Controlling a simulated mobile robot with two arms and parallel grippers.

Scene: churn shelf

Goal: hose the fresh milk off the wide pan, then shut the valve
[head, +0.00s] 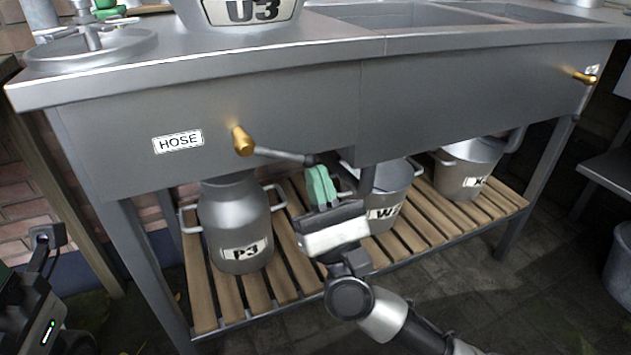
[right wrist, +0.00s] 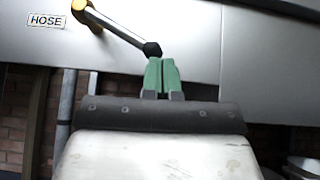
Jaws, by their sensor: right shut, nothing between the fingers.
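The hose valve has a brass hub (head: 242,141) on the steel front panel, right of a HOSE label (head: 178,141). Its grey lever (head: 283,155) points right and slightly down, ending in a black tip. The hub (right wrist: 81,8) and lever (right wrist: 122,33) also show in the right wrist view. My right gripper (head: 321,185) is shut and empty, its green fingertips just below the lever's black tip. In the right wrist view the fingertips (right wrist: 161,75) look very close to that tip; I cannot tell whether they touch. No milk or hose is visible, and I cannot identify the wide pan. My left gripper is not in view.
A container marked U3 (head: 240,12) stands on the counter, beside a round metal piece (head: 90,50). Sink basins are at the upper right. A P3 can (head: 235,215) and other vessels stand on the slatted shelf (head: 285,285). Another brass valve (head: 585,78) is far right.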

